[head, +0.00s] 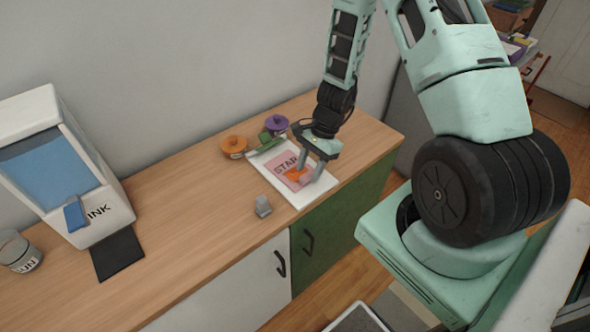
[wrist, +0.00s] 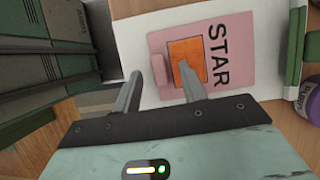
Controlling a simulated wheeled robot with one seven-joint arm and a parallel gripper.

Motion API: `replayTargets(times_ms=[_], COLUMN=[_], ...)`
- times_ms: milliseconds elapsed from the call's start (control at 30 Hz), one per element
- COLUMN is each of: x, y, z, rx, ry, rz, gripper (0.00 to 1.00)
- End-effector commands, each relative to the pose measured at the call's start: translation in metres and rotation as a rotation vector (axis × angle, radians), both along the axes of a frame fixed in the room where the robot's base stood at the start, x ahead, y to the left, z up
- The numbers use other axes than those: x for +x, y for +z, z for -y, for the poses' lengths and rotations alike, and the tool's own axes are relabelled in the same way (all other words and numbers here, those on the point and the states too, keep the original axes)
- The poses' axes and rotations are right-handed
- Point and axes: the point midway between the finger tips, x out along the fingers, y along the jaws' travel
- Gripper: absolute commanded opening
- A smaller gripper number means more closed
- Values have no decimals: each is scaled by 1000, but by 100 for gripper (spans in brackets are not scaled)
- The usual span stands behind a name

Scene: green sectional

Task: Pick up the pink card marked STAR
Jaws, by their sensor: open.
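The pink card marked STAR (head: 283,162) lies on a white board (head: 269,180) on the wooden counter. In the wrist view, the card (wrist: 237,72) has an orange square (wrist: 188,50) and a small pink tab (wrist: 158,67) at its left edge. My gripper (head: 309,169) is over the card's near right end with its fingers apart. In the wrist view, my gripper (wrist: 159,72) is open, one finger on each side of the tab. The right finger covers part of the orange square. I cannot tell whether the fingers touch the card.
An orange lidded pot (head: 234,145), a purple lidded pot (head: 277,123) and a green item (head: 265,137) stand behind the board. A small grey object (head: 263,207) stands in front. An INK dispenser (head: 60,160) and a jar (head: 18,252) are at left. The counter between is clear.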

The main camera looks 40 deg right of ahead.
Motion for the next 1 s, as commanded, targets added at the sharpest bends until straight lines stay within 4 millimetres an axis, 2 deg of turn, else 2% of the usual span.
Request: replayTargets(times_ms=[133,367,400,533,567,1000], x=[-1,-1,-1,-1,-1,0], y=[-13,-15,-15,-15,-15,-8], z=[-5,-6,-6,-6,-6,-6], rx=[1,1,1,0,0,-1], ry=[-1,-1,-1,-1,-1,1], rz=[-2,0,0,0,0,1], gripper=[42,42,39,3,0,0])
